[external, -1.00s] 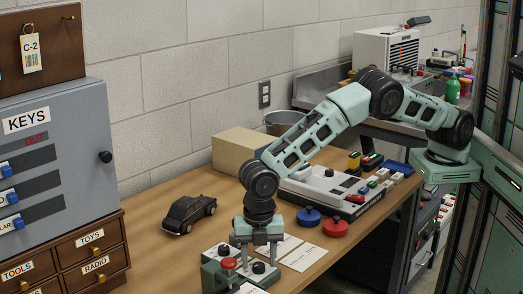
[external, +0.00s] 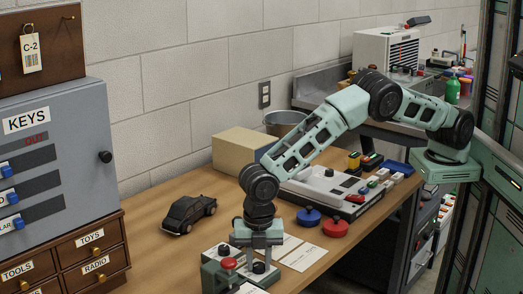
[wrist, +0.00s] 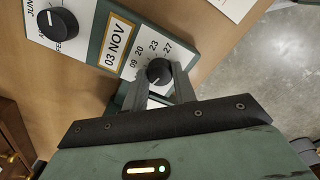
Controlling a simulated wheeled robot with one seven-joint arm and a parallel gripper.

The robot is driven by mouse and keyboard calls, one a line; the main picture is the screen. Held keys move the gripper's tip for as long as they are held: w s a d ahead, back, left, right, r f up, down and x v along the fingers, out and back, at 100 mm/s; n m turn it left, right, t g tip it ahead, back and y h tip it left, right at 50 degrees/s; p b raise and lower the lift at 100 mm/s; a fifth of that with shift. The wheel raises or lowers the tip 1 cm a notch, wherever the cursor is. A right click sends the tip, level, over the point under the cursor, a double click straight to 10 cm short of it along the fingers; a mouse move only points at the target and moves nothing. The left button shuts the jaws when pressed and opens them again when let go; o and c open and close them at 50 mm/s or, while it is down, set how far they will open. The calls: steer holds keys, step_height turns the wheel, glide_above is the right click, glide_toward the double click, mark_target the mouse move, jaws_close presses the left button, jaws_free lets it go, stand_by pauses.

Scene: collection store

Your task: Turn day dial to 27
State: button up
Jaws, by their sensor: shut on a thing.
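The day dial (wrist: 159,72) is a black round knob on a white plate marked 09, 20, 23 and 27. My gripper (wrist: 162,82) is shut on it, with one finger on each side. The dial's pointer is hard to make out between the fingers. A window (wrist: 116,44) beside it reads 03 NOV. The month dial (wrist: 57,23), another black knob, is at the upper left, free of the gripper. In the external view my gripper (external: 260,254) points down over the stamp device (external: 222,279) at the table's front.
A red knob (external: 228,263) stands on the device, left of my gripper. A black toy car (external: 188,214), paper cards (external: 303,257), a blue disc (external: 308,217) and a red disc (external: 335,227) lie nearby. The grey key cabinet (external: 60,165) stands at the left.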

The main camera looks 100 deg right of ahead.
steer(key=m, duration=0.3)
steer(key=shift+m, duration=0.4)
steer(key=m, duration=0.3)
steer(key=shift+m+p, duration=0.3)
steer(key=shift+p, duration=0.1)
steer(key=m, duration=0.4)
steer(key=shift+m, duration=0.3)
steer(key=m, duration=0.3)
steer(key=shift+m, duration=0.3)
steer(key=m, duration=0.7)
steer(key=shift+p, duration=0.4)
steer(key=m, duration=0.3)
steer(key=shift+m, duration=2.3)
